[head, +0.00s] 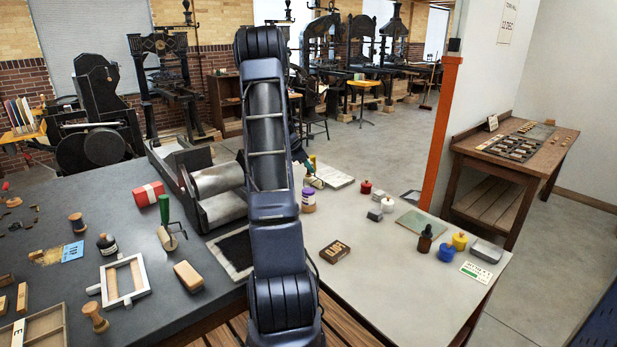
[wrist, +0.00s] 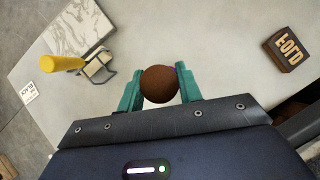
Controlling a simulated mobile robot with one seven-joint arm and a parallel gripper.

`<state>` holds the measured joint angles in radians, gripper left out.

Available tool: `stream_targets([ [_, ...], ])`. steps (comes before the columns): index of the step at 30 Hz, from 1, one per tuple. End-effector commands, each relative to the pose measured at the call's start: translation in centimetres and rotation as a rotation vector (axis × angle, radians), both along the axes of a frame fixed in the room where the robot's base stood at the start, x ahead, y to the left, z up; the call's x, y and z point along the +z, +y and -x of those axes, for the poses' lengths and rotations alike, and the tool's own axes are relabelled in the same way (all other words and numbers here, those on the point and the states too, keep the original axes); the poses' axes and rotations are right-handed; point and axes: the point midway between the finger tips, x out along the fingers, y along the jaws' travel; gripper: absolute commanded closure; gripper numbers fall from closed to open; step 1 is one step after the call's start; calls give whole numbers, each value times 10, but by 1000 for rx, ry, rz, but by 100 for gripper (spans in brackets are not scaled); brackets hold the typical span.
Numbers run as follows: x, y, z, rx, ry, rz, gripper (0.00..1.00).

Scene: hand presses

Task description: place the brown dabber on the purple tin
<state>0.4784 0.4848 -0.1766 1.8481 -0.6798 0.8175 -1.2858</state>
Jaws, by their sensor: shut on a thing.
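The brown dabber (wrist: 159,84) shows in the wrist view as a round brown knob between the two green fingers of my gripper (wrist: 160,87). The fingers are shut on it. In the head view my arm hides the dabber and most of my gripper; a green finger (head: 300,152) shows beside the arm. The purple tin (head: 308,196), with a tan band, stands on the light table just right of my arm. In the wrist view only a sliver of purple shows beside the dabber, by the right finger. I cannot tell whether the dabber touches the tin.
A yellow-handled roller (wrist: 62,63) and a marbled sheet (wrist: 78,28) lie near my gripper. A dark lettered block (head: 334,252) lies nearer the front. Red (head: 365,187), blue (head: 447,254) and yellow (head: 460,241) pots stand to the right. The table between is partly clear.

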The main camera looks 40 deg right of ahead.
Motion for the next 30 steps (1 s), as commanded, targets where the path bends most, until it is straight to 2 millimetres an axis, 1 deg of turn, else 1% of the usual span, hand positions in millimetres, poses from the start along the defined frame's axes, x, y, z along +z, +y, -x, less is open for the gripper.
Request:
stream_targets([
  [7,-15,0,0,1,2,0,90],
  [12,-38,0,0,1,3,-1,90],
  [15,-47,1,0,2,1,0,90],
  [26,-50,0,0,1,0,0,90],
  [27,-51,0,0,1,0,0,63],
  [29,-51,0,0,1,0,0,51],
  [30,-51,0,0,1,0,0,43],
])
